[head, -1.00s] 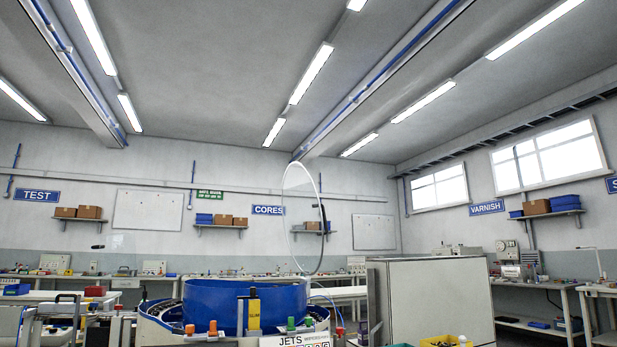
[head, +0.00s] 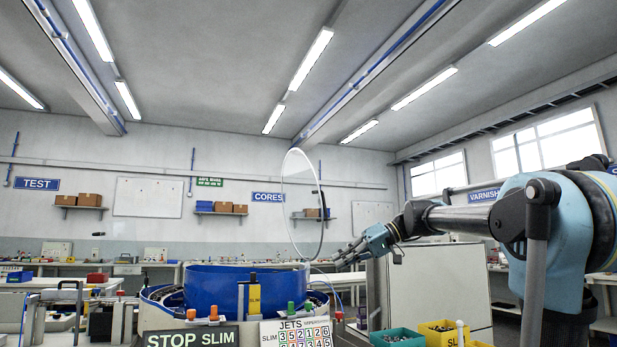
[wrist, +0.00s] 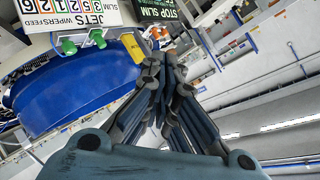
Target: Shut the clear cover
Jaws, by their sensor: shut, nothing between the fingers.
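The clear cover (head: 303,204) is a round transparent disc with a pale rim. It stands open, close to upright, above the right side of the blue bowl (head: 215,287). A dark handle-like part shows on the right of its rim. My gripper (head: 337,262) reaches in from the right, its fingers together and empty, just right of the cover's lower rim; whether it touches the rim cannot be told. In the wrist view the closed fingers (wrist: 157,95) point toward the machine, with the blue bowl (wrist: 65,95) at the left. The cover cannot be made out clearly there.
Orange and green knobs, a yellow SLIM block (head: 254,298), a STOP SLIM sign (head: 191,339) and a JETS panel (head: 297,334) line the bowl's front. A pale cabinet (head: 437,285) stands right. Green (head: 398,338) and yellow bins (head: 440,331) sit in front of it.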

